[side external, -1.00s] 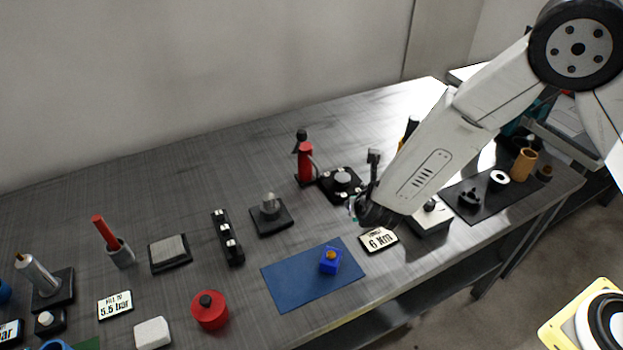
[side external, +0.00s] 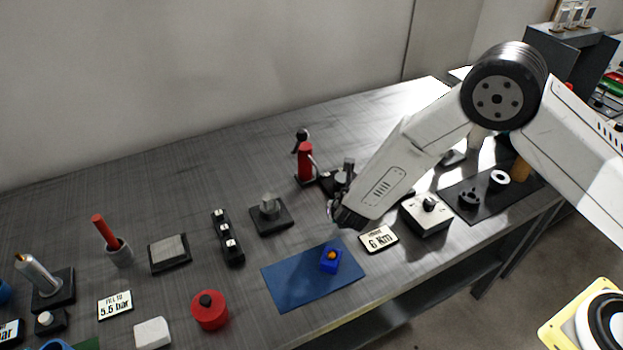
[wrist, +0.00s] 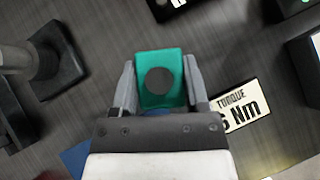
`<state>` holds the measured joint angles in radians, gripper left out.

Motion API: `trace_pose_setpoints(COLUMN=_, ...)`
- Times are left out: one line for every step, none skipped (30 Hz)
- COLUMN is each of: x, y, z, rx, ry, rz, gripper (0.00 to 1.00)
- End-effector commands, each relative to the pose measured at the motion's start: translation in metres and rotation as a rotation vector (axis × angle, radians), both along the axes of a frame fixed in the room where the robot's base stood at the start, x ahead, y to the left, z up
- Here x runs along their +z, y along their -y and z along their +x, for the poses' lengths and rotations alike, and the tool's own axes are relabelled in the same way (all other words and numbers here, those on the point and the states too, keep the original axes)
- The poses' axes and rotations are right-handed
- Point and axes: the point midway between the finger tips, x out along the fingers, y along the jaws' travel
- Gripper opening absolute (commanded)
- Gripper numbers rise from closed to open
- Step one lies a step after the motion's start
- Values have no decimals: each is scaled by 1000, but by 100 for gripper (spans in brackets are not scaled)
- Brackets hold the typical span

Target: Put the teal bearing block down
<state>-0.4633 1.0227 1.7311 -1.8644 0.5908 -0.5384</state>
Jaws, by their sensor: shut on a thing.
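The teal bearing block (wrist: 161,66), with a dark round centre on its face, sits between my two gripper fingers in the wrist view. My gripper (wrist: 160,85) is shut on it, one finger against each side. In the side external view my gripper (side external: 338,218) hangs above the bench, just behind the blue mat and left of the torque sign; the block is hidden there by the gripper and arm. How high the block is above the bench is hard to tell.
A blue mat (side external: 290,288) carries a small blue block with a yellow top (side external: 330,260). A "6 Nm" torque sign (side external: 378,238), a white switch box (side external: 428,214), a red extinguisher-like item (side external: 305,162) and a black-based post (side external: 270,213) stand around.

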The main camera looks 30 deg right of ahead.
Motion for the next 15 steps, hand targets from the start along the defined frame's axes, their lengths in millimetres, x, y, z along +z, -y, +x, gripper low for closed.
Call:
trace_pose_setpoints(x=-2, y=0, z=2, rx=0, ry=1, rz=0, gripper=0)
trace_pose_setpoints(x=-3, y=0, z=3, rx=-1, ry=0, rz=-1, gripper=0)
trace_pose_setpoints(x=-6, y=-1, z=4, rx=-1, ry=0, rz=-1, gripper=0)
trace_pose_setpoints(x=-8, y=-1, z=5, rx=0, ry=-1, rz=-1, gripper=0)
trace_pose_setpoints(x=-11, y=-1, z=4, rx=0, ry=-1, rz=-1, gripper=0)
trace_pose_setpoints(x=-16, y=-1, z=4, rx=-1, ry=-2, rz=-2, gripper=0)
trace_pose_setpoints(x=-19, y=-1, z=4, rx=-1, ry=-2, rz=-2, gripper=0)
trace_pose_setpoints(x=-22, y=-1, z=4, rx=1, ry=-2, rz=-2, gripper=0)
trace_pose_setpoints(x=-26, y=-1, z=4, rx=1, ry=-2, rz=-2, gripper=0)
trace_pose_setpoints(x=-28, y=-1, z=4, rx=0, ry=-1, rz=-1, gripper=0)
trace_pose_setpoints(x=-30, y=-1, z=4, rx=-1, ry=0, rz=-1, gripper=0)
trace_pose_setpoints(x=-32, y=-1, z=4, rx=-1, ry=0, rz=-1, gripper=0)
trace_pose_setpoints(x=-34, y=-1, z=4, rx=-1, ry=0, rz=-1, gripper=0)
trace_pose_setpoints(x=-35, y=-1, z=4, rx=-1, ry=0, rz=-1, gripper=0)
trace_pose_setpoints(x=-35, y=-1, z=4, rx=-1, ry=0, rz=-1, gripper=0)
